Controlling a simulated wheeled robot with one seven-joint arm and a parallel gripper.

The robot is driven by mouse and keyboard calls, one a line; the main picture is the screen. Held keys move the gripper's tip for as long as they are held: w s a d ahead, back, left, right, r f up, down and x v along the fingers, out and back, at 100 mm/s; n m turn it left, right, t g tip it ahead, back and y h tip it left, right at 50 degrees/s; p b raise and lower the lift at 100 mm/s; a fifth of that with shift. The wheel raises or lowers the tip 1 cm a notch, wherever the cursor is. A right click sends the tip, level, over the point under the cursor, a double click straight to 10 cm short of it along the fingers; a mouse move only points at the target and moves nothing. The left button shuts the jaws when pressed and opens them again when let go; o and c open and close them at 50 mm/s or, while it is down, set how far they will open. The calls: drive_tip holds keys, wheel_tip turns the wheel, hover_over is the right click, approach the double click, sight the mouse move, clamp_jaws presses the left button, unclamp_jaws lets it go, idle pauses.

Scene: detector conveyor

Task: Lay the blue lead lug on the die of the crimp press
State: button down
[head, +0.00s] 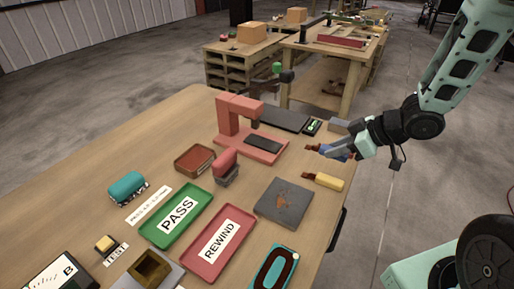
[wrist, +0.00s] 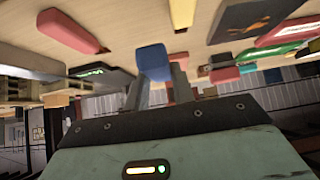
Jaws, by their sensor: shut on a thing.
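The blue lead lug (head: 335,151) has a blue sleeve and a copper-brown end that points left in the head view. My gripper (head: 346,153) is shut on the blue sleeve, near the table's right edge. In the wrist view the blue sleeve (wrist: 152,60) sits between the two fingers. The pink crimp press (head: 233,118) stands to the left of my gripper, with a gap between them. A dark flat pad (head: 263,144), which looks like the die, lies on its pink base. The lug's height above the table is hard to tell.
A yellow-sleeved lug (head: 330,182) lies on the table just below my gripper in the head view. A dark slab (head: 284,202), a red REWIND tray (head: 190,258) and a green PASS tray (head: 154,231) lie nearer. A small device with a green display (head: 313,126) is behind.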

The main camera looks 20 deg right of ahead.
drive_tip(key=shift+w+a+f+b, duration=0.15)
drive_tip(key=shift+f+b, duration=0.2)
drive_tip(key=shift+f, duration=0.2)
drive_tip(key=shift+w+a+f+b, duration=0.15)
drive_tip(key=shift+f+b, duration=0.15)
drive_tip(key=shift+f, duration=0.2)
drive_tip(key=shift+w+a, duration=0.2)
drive_tip(key=shift+a, duration=0.05)
approach(261, 142)
drive_tip(key=shift+w+a+f+p, duration=0.1)
drive_tip(key=shift+w+f+p, duration=0.15)
drive_tip(key=shift+f, duration=0.3)
drive_tip(key=shift+w+a+f+p, duration=0.1)
drive_tip(key=shift+f+p, duration=0.1)
drive_tip(key=shift+f, duration=0.35)
drive_tip(key=shift+w+a, duration=0.9)
drive_tip(key=shift+w+a+f, duration=0.2)
drive_tip(key=shift+w+f, duration=0.05)
drive_tip(key=shift+f, duration=0.5)
drive_tip(key=shift+f, duration=0.15)
drive_tip(key=c, duration=1.2)
unclamp_jaws()
drive_tip(key=shift+o, duration=0.2)
